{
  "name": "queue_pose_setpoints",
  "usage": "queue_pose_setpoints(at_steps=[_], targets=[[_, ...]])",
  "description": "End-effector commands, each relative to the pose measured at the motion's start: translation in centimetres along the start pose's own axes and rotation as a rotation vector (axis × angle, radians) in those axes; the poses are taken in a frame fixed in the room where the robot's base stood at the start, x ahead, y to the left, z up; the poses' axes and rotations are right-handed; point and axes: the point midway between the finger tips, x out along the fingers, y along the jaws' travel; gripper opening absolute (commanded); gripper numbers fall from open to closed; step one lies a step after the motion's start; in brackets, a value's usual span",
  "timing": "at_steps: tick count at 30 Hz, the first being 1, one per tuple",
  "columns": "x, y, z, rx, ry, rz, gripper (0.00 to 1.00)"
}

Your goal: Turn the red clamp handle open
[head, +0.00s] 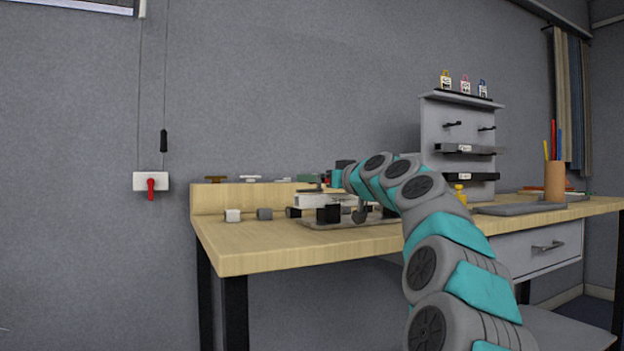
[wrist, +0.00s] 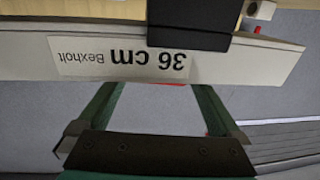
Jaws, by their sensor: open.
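A small red part (wrist: 208,120) shows in the wrist view beside the right finger, mostly hidden behind it; I cannot tell if it is the clamp handle. My gripper (wrist: 157,90) is open, with its two green fingers apart at the edge of a white bar labelled "36 cm Bexholt" (wrist: 200,66). Nothing shows held between the fingers. In the head view the white bar (head: 318,201) lies low on the table's left part, with my gripper (head: 338,178) just above it, small and partly hidden by my arm. The clamp's full shape is not clear.
A black block (wrist: 190,38) crosses the white bar. A grey cube (head: 264,214) and a white cube (head: 233,215) stand left on the wooden table (head: 290,251). A grey rack (head: 460,130) and a pen cup (head: 555,182) stand right. A wall box (head: 140,181) has a red lever (head: 151,190).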

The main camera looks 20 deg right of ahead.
Motion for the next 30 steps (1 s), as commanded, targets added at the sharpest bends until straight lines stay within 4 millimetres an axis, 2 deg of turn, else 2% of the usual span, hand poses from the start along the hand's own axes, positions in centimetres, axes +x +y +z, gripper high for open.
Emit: queue_pose_setpoints(at_steps=[9,21,30], targets=[[3.2,0.1,0.1,0.000,-0.003,0.000,1.00],[3.7,-0.1,-0.1,0.000,0.001,-0.001,1.00],[3.7,0.0,-0.1,0.000,0.001,-0.001,0.66]])
